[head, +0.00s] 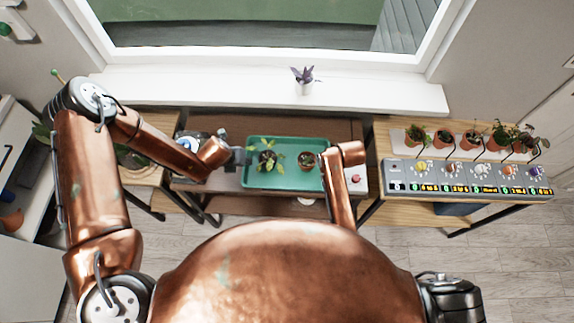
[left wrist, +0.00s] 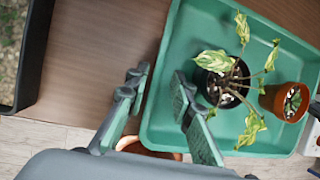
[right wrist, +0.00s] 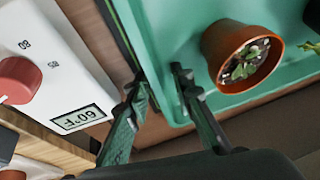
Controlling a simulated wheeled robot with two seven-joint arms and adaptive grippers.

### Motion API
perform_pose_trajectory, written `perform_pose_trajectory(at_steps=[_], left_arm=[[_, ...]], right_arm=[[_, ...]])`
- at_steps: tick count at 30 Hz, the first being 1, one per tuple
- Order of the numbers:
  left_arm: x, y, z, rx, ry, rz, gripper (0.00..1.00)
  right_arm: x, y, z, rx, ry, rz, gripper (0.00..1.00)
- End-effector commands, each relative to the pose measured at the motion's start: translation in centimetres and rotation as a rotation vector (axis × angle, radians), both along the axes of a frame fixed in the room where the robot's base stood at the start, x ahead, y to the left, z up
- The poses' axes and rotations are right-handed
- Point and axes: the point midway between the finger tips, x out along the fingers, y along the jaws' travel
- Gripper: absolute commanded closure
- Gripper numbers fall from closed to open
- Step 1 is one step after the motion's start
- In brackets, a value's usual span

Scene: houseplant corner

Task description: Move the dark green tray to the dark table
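The dark green tray (head: 285,182) is over the dark brown table (head: 343,131); I cannot tell whether it touches the top. It carries a leafy variegated plant in a dark pot (left wrist: 222,82) and a small plant in a terracotta pot (right wrist: 235,55). My left gripper (left wrist: 158,88) is open, its fingers on either side of the tray's left rim. My right gripper (right wrist: 163,88) is open at the tray's right rim, one finger inside and one by the outer edge. In the head view, my right arm mostly hides that gripper.
A white device with a red knob and display (right wrist: 75,80) is close to the right of the tray. A lighter wooden table at right holds a grey control panel (head: 465,178) and several potted plants. A purple plant (head: 304,80) stands on the windowsill.

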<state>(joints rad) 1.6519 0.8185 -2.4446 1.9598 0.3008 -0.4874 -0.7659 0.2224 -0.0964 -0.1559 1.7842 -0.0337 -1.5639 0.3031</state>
Motion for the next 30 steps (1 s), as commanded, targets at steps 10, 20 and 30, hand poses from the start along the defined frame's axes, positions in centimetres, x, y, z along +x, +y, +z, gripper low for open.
perform_pose_trajectory(at_steps=[10, 20, 30], left_arm=[[-2.3, 1.1, 6.4, 0.0, -0.003, 0.0, 0.78], [-3.0, 1.3, 7.9, 0.0, 0.0, 0.0, 0.78], [-3.0, 1.3, 7.8, 0.0, -0.001, 0.0, 0.78]], right_arm=[[0.0, 0.0, 0.0, 0.0, 0.0, 0.0, 0.78], [-0.4, -0.1, 1.2, 0.001, -0.003, 0.0, 0.78], [-2.9, -0.8, 7.5, 0.002, -0.005, 0.0, 0.78]])
